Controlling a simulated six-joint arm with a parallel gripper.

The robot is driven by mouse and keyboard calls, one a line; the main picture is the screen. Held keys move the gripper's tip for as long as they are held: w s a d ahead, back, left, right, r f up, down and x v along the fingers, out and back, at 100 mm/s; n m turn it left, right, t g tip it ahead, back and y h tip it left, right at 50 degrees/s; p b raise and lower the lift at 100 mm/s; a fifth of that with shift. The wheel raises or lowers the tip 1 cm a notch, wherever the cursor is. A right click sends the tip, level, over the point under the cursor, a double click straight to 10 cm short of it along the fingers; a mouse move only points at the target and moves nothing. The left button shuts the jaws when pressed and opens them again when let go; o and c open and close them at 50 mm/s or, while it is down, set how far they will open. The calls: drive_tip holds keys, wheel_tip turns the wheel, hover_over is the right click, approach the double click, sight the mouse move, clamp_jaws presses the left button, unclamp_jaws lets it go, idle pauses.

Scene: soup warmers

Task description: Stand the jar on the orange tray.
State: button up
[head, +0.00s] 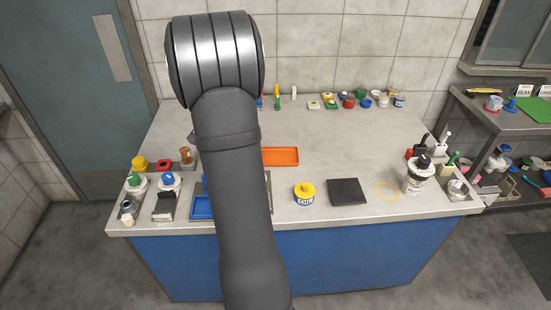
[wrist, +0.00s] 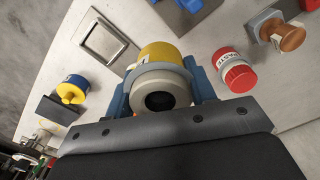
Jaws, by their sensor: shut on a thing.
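In the wrist view, my gripper (wrist: 160,88) has its blue fingers closed on either side of a jar (wrist: 160,60). The jar has a yellow part away from the camera and a pale grey-white part with a dark round middle facing the camera. I cannot tell whether it touches the counter. In the head view, my arm hides the gripper and the held jar. The orange tray (head: 283,156) lies on the counter just right of my arm, its left end partly hidden by the arm. Its visible part looks empty. It is not seen in the wrist view.
A yellow-lidded pot (head: 304,194) and a dark square plate (head: 347,191) stand near the front. A blue tray (head: 200,207) is partly behind my arm. A red-lidded jar (wrist: 235,72) is right of the held jar in the wrist view. Counter behind the orange tray is clear.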

drive_tip(key=w+d+m, duration=0.3)
drive_tip(key=w+d, duration=0.1)
drive_tip(key=d, duration=0.9)
drive_tip(key=w+d+m, duration=0.4)
drive_tip(key=d, duration=1)
hover_over(279, 157)
drive_tip(key=f, duration=0.7)
drive_tip(key=shift+s+f, duration=0.1)
drive_tip(key=shift+s, duration=0.1)
drive_tip(key=shift+a+f, duration=0.1)
drive_tip(key=shift+f, duration=0.05)
drive_tip(key=shift+w+f, duration=0.1)
drive_tip(key=shift+f, duration=1.8)
drive_tip(key=shift+f, duration=0.15)
drive_tip(key=o, duration=1.1)
drive_tip(key=shift+c, duration=0.2)
